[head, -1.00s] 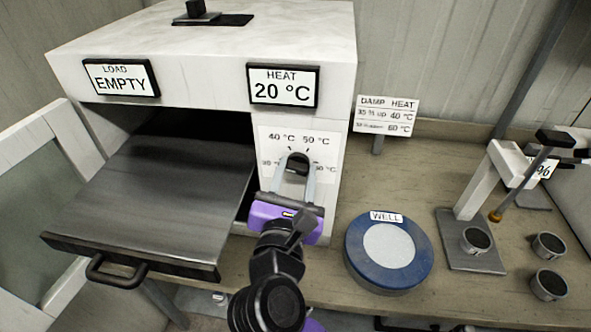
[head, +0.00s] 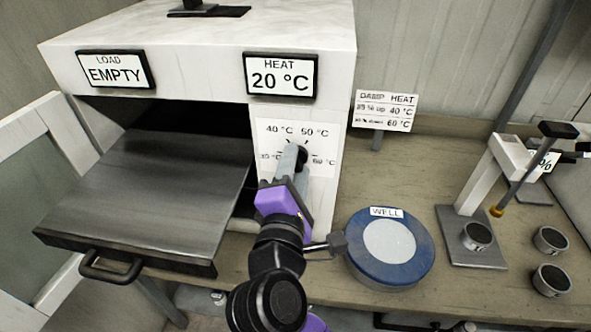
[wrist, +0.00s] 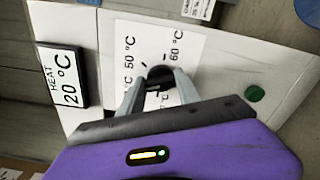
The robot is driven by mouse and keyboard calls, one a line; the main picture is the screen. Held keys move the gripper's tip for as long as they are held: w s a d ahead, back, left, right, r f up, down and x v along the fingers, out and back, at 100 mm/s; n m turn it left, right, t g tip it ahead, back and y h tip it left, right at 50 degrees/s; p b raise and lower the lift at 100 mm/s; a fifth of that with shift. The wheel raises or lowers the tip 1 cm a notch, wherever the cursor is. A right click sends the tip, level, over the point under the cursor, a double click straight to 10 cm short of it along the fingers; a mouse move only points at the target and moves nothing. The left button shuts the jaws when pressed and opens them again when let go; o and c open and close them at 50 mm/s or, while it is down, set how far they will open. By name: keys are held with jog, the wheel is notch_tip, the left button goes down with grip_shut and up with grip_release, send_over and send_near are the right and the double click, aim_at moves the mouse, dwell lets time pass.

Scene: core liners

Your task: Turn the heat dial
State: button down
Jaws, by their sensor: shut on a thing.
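The black heat dial (wrist: 160,72) sits on a white panel (wrist: 118,60) marked with temperatures; 40, 50 and 60 °C are legible in the head view. My gripper (wrist: 158,82) is shut on the dial, one finger on each side. In the head view my gripper (head: 296,160) covers much of the dial (head: 302,155), so I cannot tell where it points. The heat display (head: 281,79) above reads 20 °C.
The load display (head: 115,70) reads EMPTY. A metal drawer (head: 150,195) sticks out at left. A damp heat sign (head: 386,110), a blue WELL dish (head: 360,262) and several small round pots stand on the bench at right. A green button (wrist: 256,93) shows in the wrist view.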

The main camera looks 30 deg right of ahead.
jog(key=m+b, duration=0.1)
jog(key=m, duration=0.1)
jog(key=m+b, duration=0.2)
jog(key=m, duration=0.1)
jog(key=shift+f+m, duration=0.3)
jog(key=m+b, duration=0.4)
jog(key=m, duration=0.1)
jog(key=shift+f, duration=0.15)
jog(key=shift+w+a+m+b, duration=0.1)
jog(key=shift+a+m+b, duration=0.05)
jog(key=shift+m+b, duration=5.1)
jog(key=shift+m+p, duration=0.5)
jog(key=shift+m, duration=0.25)
jog(key=c, duration=0.8)
grip_release()
jog(key=shift+c, duration=0.2)
